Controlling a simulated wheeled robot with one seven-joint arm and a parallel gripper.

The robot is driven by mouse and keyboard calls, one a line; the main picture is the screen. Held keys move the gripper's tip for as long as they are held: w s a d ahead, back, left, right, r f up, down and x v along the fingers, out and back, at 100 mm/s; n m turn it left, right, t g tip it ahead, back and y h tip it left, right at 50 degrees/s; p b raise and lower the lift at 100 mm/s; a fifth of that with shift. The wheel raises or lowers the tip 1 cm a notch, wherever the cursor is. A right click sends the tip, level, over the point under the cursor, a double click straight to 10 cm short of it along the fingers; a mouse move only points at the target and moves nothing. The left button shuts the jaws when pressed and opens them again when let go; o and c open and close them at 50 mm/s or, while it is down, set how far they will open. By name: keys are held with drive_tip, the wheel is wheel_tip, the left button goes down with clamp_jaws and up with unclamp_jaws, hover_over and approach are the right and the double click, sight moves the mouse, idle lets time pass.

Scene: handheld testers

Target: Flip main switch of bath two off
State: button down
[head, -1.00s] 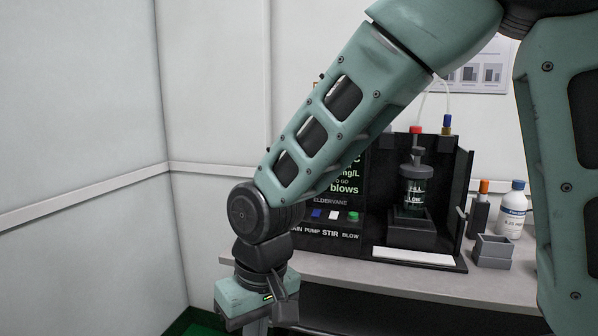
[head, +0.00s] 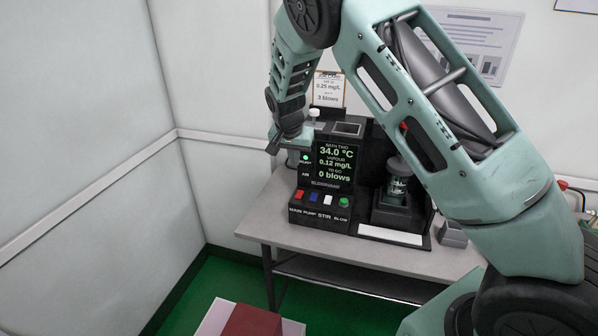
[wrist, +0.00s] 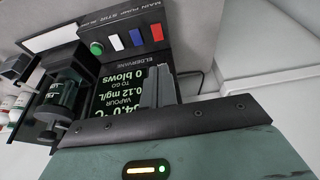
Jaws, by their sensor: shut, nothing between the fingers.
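The bath two unit is a black console with a lit screen (head: 336,163) reading 34.0 °C, vapour 0.12 mg/L and 0 blows to go. On its sloped front panel, the red main switch (head: 299,194) is leftmost, above the label MAIN. In the wrist view the red switch (wrist: 157,33) lies beyond the fingertips, uncovered. Whether it is set on or off is too small to tell. My gripper (head: 298,143) is at the console's upper left, above the switch row and apart from the switch. Its grey fingers (wrist: 160,84) are shut and empty, hiding part of the screen.
Blue pump (head: 313,197), white stir (head: 328,199) and green blow (head: 344,202) controls sit right of the main switch. A bottle stand (head: 396,190) is to the right.

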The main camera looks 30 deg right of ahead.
sight(300, 192)
drive_tip(key=shift+w+d+r, duration=0.1)
drive_tip(key=shift+d, duration=0.1)
drive_tip(key=p+x, duration=0.2)
drive_tip(key=x, duration=0.5)
drive_tip(key=p+x, duration=0.2)
drive_tip(key=x, duration=0.5)
drive_tip(key=shift+s+a, duration=0.2)
drive_tip(key=shift+a, duration=0.05)
